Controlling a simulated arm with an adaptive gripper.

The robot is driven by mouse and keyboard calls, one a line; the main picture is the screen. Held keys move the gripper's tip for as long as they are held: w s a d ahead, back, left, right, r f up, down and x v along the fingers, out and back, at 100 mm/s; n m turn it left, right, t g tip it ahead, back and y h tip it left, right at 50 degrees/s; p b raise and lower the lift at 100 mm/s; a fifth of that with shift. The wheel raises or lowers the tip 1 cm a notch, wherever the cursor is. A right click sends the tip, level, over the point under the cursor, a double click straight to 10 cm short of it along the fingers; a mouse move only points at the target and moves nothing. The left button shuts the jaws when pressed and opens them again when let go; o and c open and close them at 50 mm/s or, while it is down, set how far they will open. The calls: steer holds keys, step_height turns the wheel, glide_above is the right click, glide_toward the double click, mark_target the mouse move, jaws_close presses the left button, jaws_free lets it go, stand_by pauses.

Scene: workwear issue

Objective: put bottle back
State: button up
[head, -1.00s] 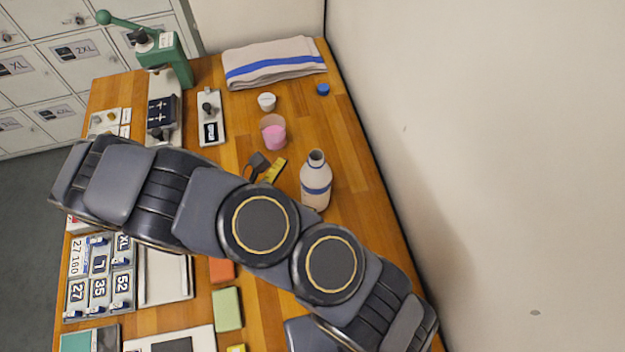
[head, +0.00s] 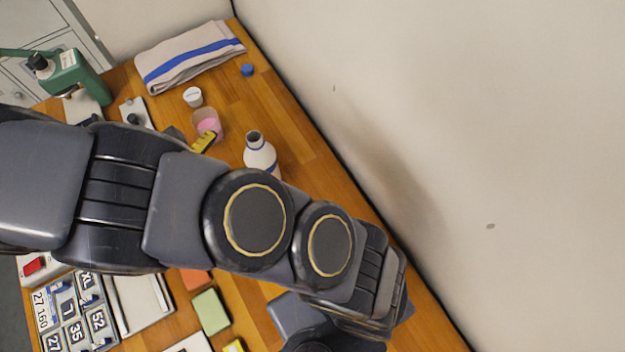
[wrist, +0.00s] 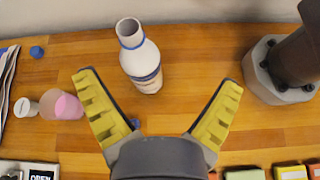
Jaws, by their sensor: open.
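A white bottle (head: 260,153) with a blue band stands upright and uncapped on the wooden bench, partly hidden behind my arm in the head view. In the wrist view the bottle (wrist: 141,60) stands ahead of my gripper, just beyond and between the fingertips. My gripper (wrist: 160,92) is open, with its two yellow ribbed fingers spread and nothing between them. A small blue cap (head: 248,70) lies on the bench near the towel.
A cup with pink contents (head: 207,123) and a small white pot (head: 193,96) stand left of the bottle. A folded towel (head: 190,55) lies at the back. The wall (head: 450,130) borders the bench's right side. A size-number panel (head: 75,310) is at lower left.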

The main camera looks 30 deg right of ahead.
steer(key=s+d+r+m+g+y, duration=0.4)
steer(key=s+d+r+m+y, duration=0.15)
steer(key=d+r+m, duration=0.2)
steer(key=s+r+m+t+y, duration=0.2)
steer(key=s+r+m+y, duration=0.4)
steer(key=s+m, duration=0.3)
steer(key=shift+s, duration=0.5)
